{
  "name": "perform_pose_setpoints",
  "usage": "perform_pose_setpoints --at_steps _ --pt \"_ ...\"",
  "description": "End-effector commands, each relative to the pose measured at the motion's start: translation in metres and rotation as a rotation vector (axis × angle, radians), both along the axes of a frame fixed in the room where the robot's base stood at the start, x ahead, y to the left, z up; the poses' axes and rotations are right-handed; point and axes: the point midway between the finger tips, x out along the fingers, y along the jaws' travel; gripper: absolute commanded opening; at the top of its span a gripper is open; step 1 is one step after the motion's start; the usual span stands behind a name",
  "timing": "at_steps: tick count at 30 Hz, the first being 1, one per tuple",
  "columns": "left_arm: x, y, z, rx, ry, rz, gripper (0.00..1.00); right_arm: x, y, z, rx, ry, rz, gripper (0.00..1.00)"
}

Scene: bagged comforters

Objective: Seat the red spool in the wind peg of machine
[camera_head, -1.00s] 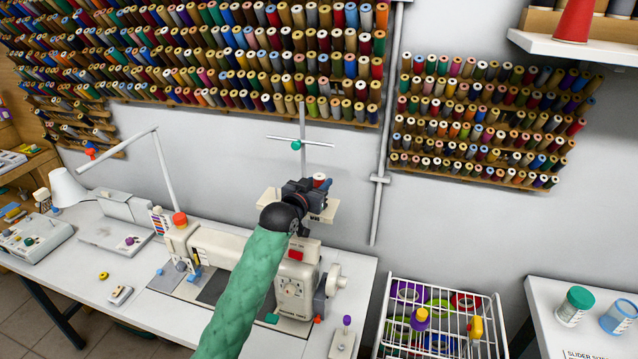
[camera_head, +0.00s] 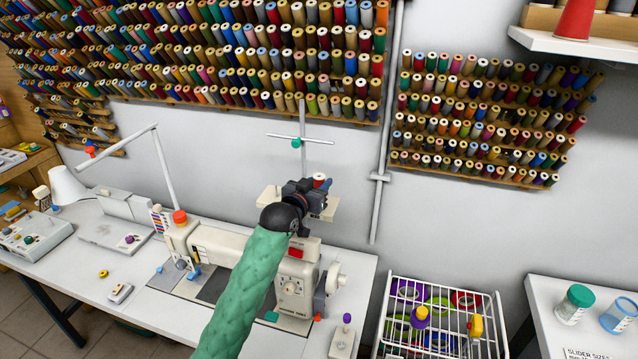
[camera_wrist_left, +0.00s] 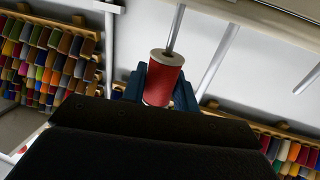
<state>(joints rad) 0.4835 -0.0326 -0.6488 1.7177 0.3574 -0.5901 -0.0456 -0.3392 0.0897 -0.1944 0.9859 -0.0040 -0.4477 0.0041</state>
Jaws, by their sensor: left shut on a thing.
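The red spool (camera_wrist_left: 163,80) with a pale top flange is held between the dark blue fingers of my left gripper (camera_wrist_left: 160,88) in the left wrist view. In the head view my left gripper (camera_head: 312,186) is above the rear of the white sewing machine (camera_head: 222,246), by the thread stand's pale plate (camera_head: 268,197). A pale-topped spool shows at its tip. In the wrist view a metal rod (camera_wrist_left: 175,30) rises directly behind or above the spool; I cannot tell whether they touch. I cannot make out the wind peg; my arm and gripper cover part of the machine. My right gripper is out of view.
The thread stand's crossbar (camera_head: 296,139) is above the gripper. Thread racks (camera_head: 480,125) line the wall. A white wire basket (camera_head: 392,320) stands right of the machine table (camera_head: 82,262). A lamp arm (camera_head: 165,170) rises at the left.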

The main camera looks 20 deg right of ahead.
Motion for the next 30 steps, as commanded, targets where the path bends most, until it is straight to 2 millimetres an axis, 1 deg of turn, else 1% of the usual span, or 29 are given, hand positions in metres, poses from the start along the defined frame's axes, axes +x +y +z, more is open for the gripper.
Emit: perform_pose_setpoints --at_steps 17,18,21,27,29,30 --pt "0.0000 0.0000 -0.0074 0.000 0.000 0.000 0.04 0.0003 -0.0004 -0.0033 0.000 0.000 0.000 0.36" --pt "0.0000 0.0000 -0.0068 0.000 0.000 0.000 0.37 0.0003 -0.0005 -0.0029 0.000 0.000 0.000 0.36" --pt "0.0000 0.0000 -0.0068 0.000 0.000 0.000 0.55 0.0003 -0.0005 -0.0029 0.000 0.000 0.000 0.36" --pt "0.0000 -0.0001 -0.0069 0.000 0.000 0.000 0.55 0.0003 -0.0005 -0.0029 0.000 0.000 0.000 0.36" --pt "0.0000 -0.0001 -0.0069 0.000 0.000 0.000 0.67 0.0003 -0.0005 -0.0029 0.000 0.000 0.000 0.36" --pt "0.0000 -0.0001 -0.0069 0.000 0.000 0.000 0.74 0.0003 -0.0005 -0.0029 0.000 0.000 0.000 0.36"
